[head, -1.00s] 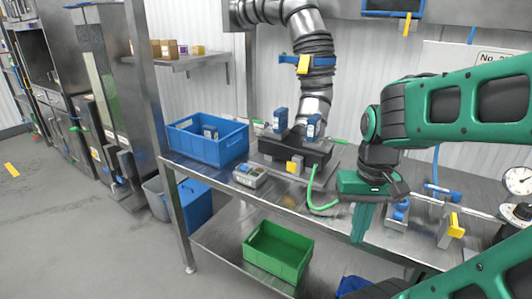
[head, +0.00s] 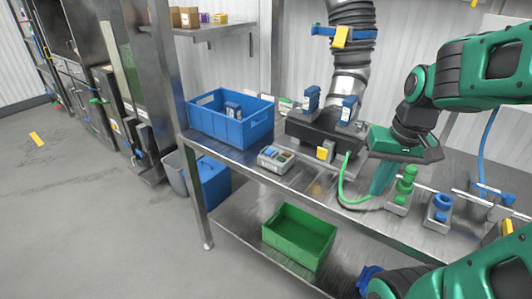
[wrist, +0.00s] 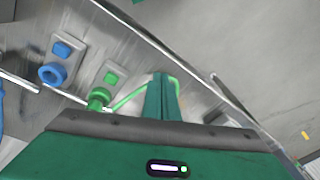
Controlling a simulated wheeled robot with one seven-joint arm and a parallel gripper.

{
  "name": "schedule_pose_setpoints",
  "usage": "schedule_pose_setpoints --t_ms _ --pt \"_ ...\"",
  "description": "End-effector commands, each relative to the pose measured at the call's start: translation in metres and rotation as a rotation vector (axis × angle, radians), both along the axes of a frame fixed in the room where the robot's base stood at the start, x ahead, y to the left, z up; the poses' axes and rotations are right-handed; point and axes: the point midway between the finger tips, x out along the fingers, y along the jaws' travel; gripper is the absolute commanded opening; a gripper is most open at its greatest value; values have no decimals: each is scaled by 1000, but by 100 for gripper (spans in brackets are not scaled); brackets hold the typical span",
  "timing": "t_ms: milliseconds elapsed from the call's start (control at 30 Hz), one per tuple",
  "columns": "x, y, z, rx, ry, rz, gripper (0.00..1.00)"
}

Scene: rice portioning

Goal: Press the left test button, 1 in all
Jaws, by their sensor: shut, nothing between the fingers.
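My gripper (head: 380,190) is shut and empty, pointing down over the steel bench; its green fingers also show in the wrist view (wrist: 162,95). Just right of it stands a fixture with a green knob (head: 404,187) and a green square button, both clear in the wrist view (wrist: 111,78). Further right is a similar fixture with a blue ring-shaped knob (head: 440,216) and a blue square button (wrist: 62,50). No label shows which is the left test button. The fingers appear beside the green fixture; I cannot tell whether they touch the bench.
A blue crate (head: 208,127) and a small grey box with coloured keys (head: 276,158) stand at the bench's left. A black machine base (head: 322,130) with a yellow block is behind my gripper. A green cable (head: 342,185) curves beside the fingers. A green crate (head: 300,235) sits on the lower shelf.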

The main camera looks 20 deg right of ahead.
Motion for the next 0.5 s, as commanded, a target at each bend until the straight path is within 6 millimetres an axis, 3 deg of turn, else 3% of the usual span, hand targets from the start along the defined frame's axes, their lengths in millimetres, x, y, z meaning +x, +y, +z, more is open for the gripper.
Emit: schedule_pose_setpoints --t_ms 100,300,500 --pt "70 16 9 27 -110 90 0" --pt "179 64 26 122 -305 228 0" --pt "258 120 46 257 -467 328 0"
